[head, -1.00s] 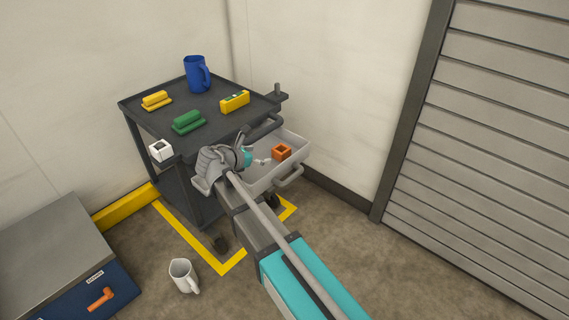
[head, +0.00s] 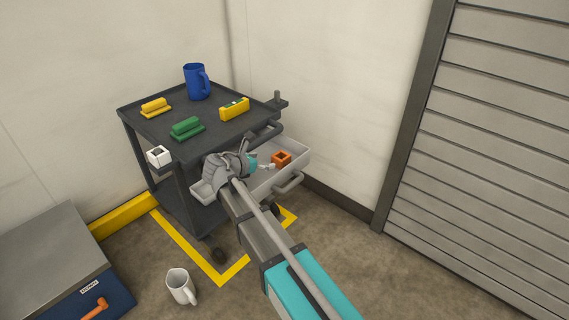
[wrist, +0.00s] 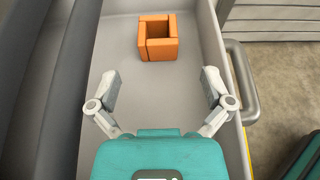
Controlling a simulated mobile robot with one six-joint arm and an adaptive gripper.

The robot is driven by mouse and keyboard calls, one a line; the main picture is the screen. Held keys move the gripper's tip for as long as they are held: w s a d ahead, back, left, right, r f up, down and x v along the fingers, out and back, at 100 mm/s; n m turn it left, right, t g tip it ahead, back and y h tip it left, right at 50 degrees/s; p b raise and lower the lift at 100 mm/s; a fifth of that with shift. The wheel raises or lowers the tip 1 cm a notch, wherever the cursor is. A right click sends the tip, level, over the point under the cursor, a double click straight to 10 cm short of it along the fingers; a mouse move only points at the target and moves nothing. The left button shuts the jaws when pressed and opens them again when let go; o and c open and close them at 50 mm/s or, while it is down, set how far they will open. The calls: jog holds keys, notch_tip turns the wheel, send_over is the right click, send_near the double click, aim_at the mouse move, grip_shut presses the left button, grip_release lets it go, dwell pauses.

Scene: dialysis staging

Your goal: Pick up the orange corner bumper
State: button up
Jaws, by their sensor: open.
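The orange corner bumper (head: 281,159) is a small, hollow, square block. It lies in the light grey tray (head: 297,148) on the right side of the dark cart. In the wrist view the bumper (wrist: 158,38) sits at the top middle on the tray floor (wrist: 125,45), apart from the tray walls. My gripper (wrist: 159,88) is open and empty, its two fingers spread below the bumper in the picture and not touching it. In the head view my gripper (head: 262,166) is over the tray, left of the bumper, and partly hidden by my wrist.
The dark cart top (head: 197,118) holds a blue jug (head: 196,82), two yellow items and a green block (head: 187,128). A white square piece (head: 159,157) is at its left edge. The tray's handle (wrist: 243,82) stands along its right side. A white mug (head: 180,286) is on the floor.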

aim_at(284, 155)
jog(key=shift+b+x, duration=0.65)
jog(key=shift+x, duration=1.7)
jog(key=shift+f, duration=0.1)
jog(key=shift+b+x, duration=0.95)
jog(key=shift+x, duration=1.6)
jog(key=shift+w, duration=0.1)
jog(key=c, duration=1)
jog(key=shift+r, duration=0.2)
jog(key=shift+c, duration=0.2)
